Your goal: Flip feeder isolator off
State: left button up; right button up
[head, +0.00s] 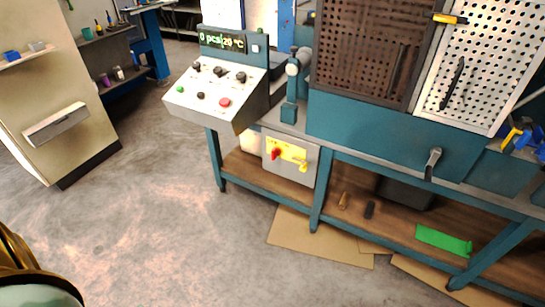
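A grey box (276,179) with a yellow plate (293,154) and a red rotary handle (276,153) is mounted under the worktop of the teal bench; it looks like the feeder isolator. The red handle sits at the left part of the yellow plate. I cannot read the plate or tell which position the handle is in. A smaller yellow piece hangs at the plate's lower right. Neither of my grippers shows in the head view, and nothing touches the handle.
A sloped control panel (213,96) with black knobs and a red button stands above left of the box. The teal bench (385,130) has a lever (433,163) and a lower wooden shelf. Cardboard lies beneath. The floor at left is clear.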

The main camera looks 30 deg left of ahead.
aim_at(276, 152)
jog(key=i+j, duration=0.35)
jog(key=j, duration=0.15)
jog(key=i+j, duration=0.3)
jog(key=j, duration=0.15)
jog(key=i+j, duration=0.35)
jog(key=j, duration=0.15)
jog(key=j+u, duration=0.05)
